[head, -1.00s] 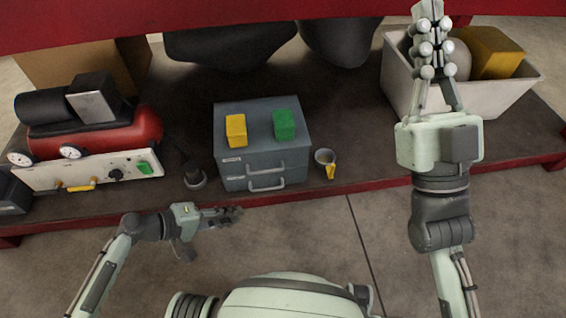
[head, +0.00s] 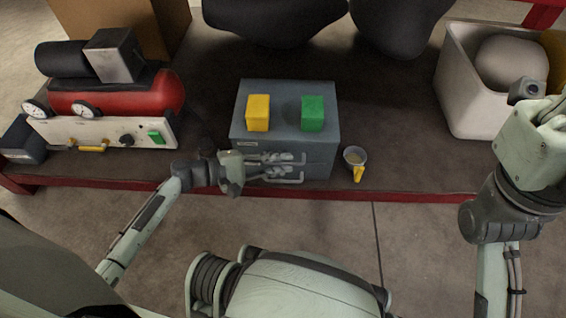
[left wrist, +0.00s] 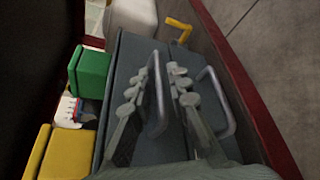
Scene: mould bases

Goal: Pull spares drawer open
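The grey two-drawer cabinet (head: 285,93) stands on the low dark shelf, and both drawers look closed. Its labels are too small to read. My left gripper (head: 282,165) is at the cabinet's front, its fingers pointing right across the handles. In the left wrist view my left gripper (left wrist: 160,85) is open, with the upper handle (left wrist: 160,110) between its fingers. The lower handle (left wrist: 220,100) lies outside them; it also shows in the head view (head: 285,181). My right gripper (head: 526,91) is at the right edge, partly cut off, its fingers unclear.
A yellow block (head: 258,112) and a green block (head: 312,113) stand on the cabinet. A cup with a yellow handle (head: 355,157) is close on the right. A red compressor (head: 115,93) stands left, a white bin (head: 480,125) right. The shelf has a red front edge (head: 420,197).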

